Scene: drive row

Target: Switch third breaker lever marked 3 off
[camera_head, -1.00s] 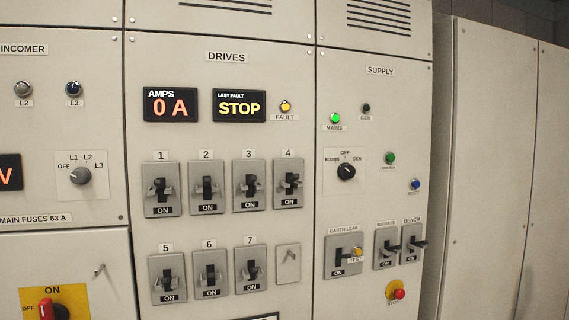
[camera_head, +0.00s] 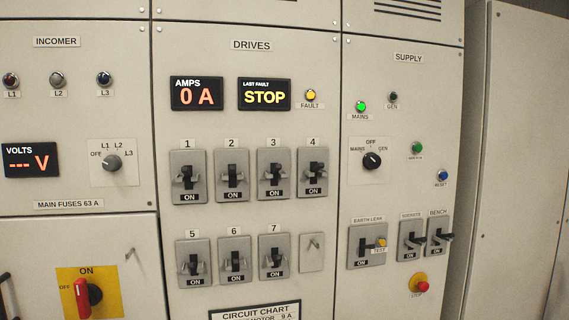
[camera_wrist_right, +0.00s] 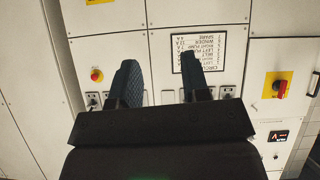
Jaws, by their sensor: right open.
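The breaker marked 3 (camera_head: 276,173) is in the upper row of the DRIVES panel in the head view, between breaker 2 (camera_head: 232,174) and breaker 4 (camera_head: 313,172). It has a grey plate, a black lever and a label reading ON at its bottom. Nothing touches its lever. My right gripper (camera_wrist_right: 158,68) shows only in the right wrist view, with its two dark fingers apart and nothing between them. The cabinet front beyond it appears upside down there. My left gripper is in no view.
Breakers 5, 6 and 7 (camera_head: 274,259) sit in the row below, above a circuit chart (camera_head: 255,313). A red rotary switch (camera_head: 83,297) is at lower left. A red stop button (camera_head: 422,286) and other levers are on the SUPPLY panel. The space before the cabinets looks clear.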

